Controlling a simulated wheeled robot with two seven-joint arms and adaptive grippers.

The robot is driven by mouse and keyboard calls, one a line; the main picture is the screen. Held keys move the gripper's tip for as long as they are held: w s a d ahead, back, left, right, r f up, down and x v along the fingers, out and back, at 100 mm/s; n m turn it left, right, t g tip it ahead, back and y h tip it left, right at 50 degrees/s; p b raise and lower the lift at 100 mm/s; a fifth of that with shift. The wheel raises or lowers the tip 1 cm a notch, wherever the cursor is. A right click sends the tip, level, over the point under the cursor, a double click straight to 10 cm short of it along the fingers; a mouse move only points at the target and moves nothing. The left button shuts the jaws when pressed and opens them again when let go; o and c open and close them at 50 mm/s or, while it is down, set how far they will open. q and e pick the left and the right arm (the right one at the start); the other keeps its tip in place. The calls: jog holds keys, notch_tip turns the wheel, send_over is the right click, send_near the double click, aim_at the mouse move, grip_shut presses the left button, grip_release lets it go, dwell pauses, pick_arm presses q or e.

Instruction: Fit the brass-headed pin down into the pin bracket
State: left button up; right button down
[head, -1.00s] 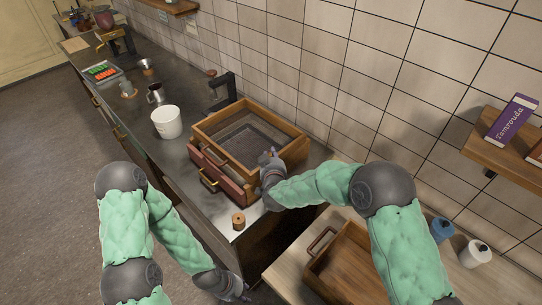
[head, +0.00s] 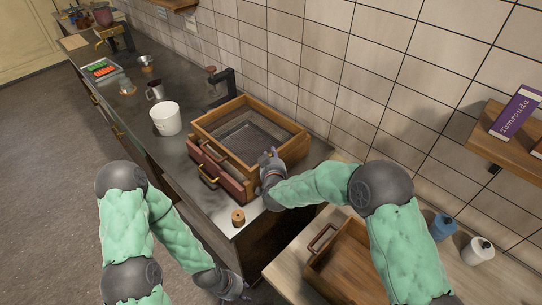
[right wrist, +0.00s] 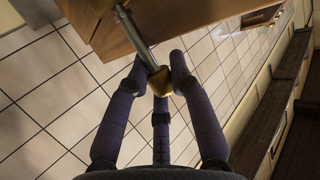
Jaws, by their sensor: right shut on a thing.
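The brass-headed pin (right wrist: 144,50) has a grey metal shaft and a gold-coloured head, held by the head between the fingers of my right gripper (right wrist: 161,79) in the right wrist view. Its shaft slants up past the edge of a brown wooden piece (right wrist: 185,22); I cannot tell whether it touches. In the head view my right gripper (head: 268,156) is at the near right corner of an open wooden frame box (head: 283,158) on the counter, and hides the pin. I cannot make out the pin bracket for certain. My left gripper (head: 240,292) hangs low beside the counter, its fingers unclear.
A wooden spool (head: 238,217) stands at the counter's near end.

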jog(key=shift+f, duration=0.2)
jog(key=c, duration=1)
grip_release()
jog(key=v, duration=1.2)
